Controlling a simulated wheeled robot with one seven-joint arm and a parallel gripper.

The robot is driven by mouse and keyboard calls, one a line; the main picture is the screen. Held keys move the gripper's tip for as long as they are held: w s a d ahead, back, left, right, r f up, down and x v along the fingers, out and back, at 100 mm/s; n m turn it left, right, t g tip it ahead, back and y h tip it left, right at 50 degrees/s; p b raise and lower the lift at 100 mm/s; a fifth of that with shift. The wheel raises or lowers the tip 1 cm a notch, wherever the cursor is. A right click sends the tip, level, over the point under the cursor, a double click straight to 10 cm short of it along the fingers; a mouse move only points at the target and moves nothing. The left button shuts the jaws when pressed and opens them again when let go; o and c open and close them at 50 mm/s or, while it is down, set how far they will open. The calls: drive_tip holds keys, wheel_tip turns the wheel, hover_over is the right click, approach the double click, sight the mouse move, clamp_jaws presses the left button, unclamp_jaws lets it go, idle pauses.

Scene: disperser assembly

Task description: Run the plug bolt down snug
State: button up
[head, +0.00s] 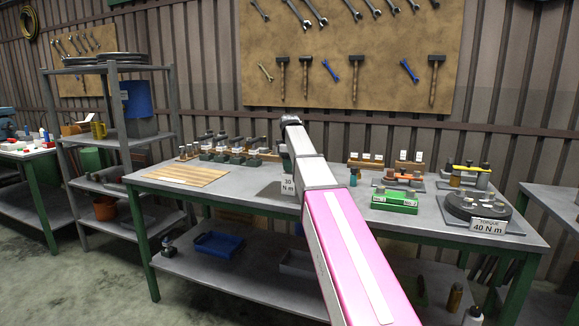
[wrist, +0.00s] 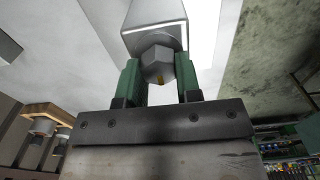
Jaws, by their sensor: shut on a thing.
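In the wrist view, my gripper (wrist: 158,72) has its two green fingers on either side of a grey hexagonal bolt head (wrist: 157,55), which I take to be the plug bolt. The fingers are shut on it. The head sits against the end of a pale grey block (wrist: 155,14), with a small yellowish mark at its lower edge. The bolt's shank and any gap at its seat are hidden. In the head view, my arm reaches over the middle of the bench and hides the gripper and bolt.
A green case (head: 394,201) and a dark round fixture with a "TORQUE 40 N m" sign (head: 488,226) are to the right. A slatted wooden board (head: 185,174) and several small parts are to the left.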

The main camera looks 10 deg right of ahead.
drive_tip(key=shift+m, duration=0.4)
drive_tip(key=m, duration=0.4)
drive_tip(key=shift+w+d+m, duration=0.1)
drive_tip(key=shift+m, duration=0.2)
drive_tip(key=m, duration=0.4)
drive_tip(key=shift+d, duration=0.1)
drive_tip(key=m, duration=0.5)
drive_tip(key=shift+d+m, duration=0.1)
drive_tip(key=shift+m, duration=0.3)
drive_tip(key=m, duration=0.4)
drive_tip(key=shift+d, duration=0.1)
drive_tip(key=shift+m, duration=0.4)
drive_tip(key=o, duration=0.9)
